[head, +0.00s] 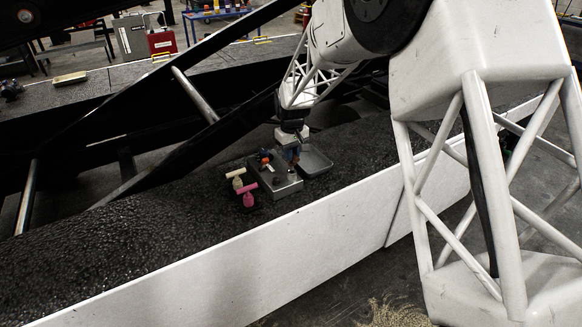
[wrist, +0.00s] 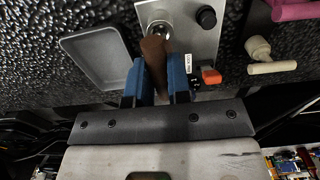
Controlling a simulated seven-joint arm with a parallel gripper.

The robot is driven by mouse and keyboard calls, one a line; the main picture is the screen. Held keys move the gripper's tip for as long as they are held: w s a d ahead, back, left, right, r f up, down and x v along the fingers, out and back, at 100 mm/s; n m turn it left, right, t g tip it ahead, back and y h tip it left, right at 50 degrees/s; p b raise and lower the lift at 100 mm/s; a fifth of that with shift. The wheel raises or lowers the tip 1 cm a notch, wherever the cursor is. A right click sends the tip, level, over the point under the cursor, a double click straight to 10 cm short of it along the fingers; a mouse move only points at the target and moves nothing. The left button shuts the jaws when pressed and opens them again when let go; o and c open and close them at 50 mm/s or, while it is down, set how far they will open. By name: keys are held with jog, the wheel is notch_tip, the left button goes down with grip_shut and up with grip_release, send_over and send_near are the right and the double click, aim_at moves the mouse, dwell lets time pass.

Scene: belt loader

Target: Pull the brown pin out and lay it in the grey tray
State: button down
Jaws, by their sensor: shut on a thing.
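My gripper (wrist: 157,85) has blue fingers shut on the brown pin (wrist: 154,52), one finger on each side. In the head view my gripper (head: 291,147) is over the grey metal block (head: 285,188). In the wrist view the pin's far end overlaps a round metal socket (wrist: 161,28) on the block's plate. I cannot tell how deep the pin sits in it, or whether it is clear. The grey tray (wrist: 97,58) is empty and lies left of the block in the wrist view. In the head view the tray (head: 316,161) is right of the block.
The plate carries a black knob (wrist: 206,18), a small white label (wrist: 188,62) and an orange-red part (wrist: 211,76). A cream T-shaped piece (wrist: 262,55) and a pink one (head: 248,194) stand beside the block. All rest on the rough black belt (head: 120,235).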

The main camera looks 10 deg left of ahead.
jog(key=shift+r, duration=1.05)
jog(key=shift+d, duration=0.1)
